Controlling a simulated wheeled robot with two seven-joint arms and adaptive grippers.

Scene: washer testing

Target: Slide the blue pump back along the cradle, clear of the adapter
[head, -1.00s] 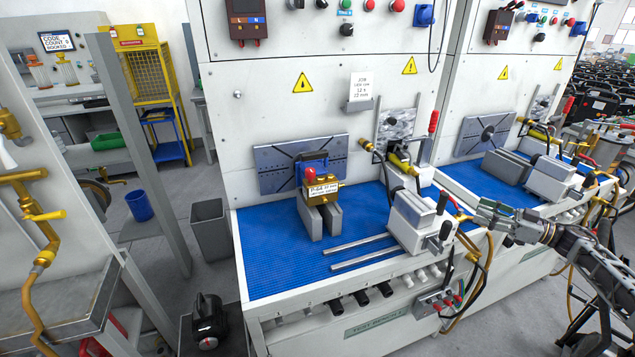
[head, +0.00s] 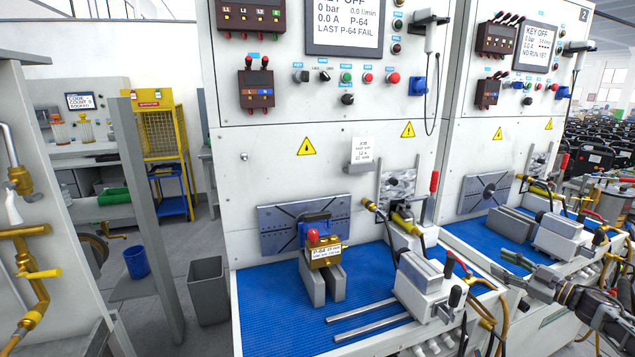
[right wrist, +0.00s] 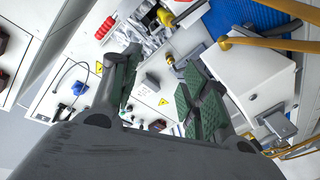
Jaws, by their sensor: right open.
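The blue pump (head: 316,217) sits on the grey cradle (head: 312,284) on the blue mat, in front of a slotted face plate (head: 281,236). A brass block with a label (head: 325,252) and a red cap is at the pump's near side; I cannot tell exactly where pump and adapter meet. My right gripper (head: 510,286) is open and empty, at the right beyond the bench's front edge, well away from the pump. In the right wrist view its green-padded fingers (right wrist: 160,98) are spread with nothing between them. My left gripper is out of view.
A white clamp block (head: 431,288) with a lever stands between my right gripper and the cradle. Two metal rails (head: 370,312) lie on the blue mat (head: 262,318). Yellow hoses (head: 487,312) hang at the bench's right corner. A grey bin (head: 207,290) stands left of the bench.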

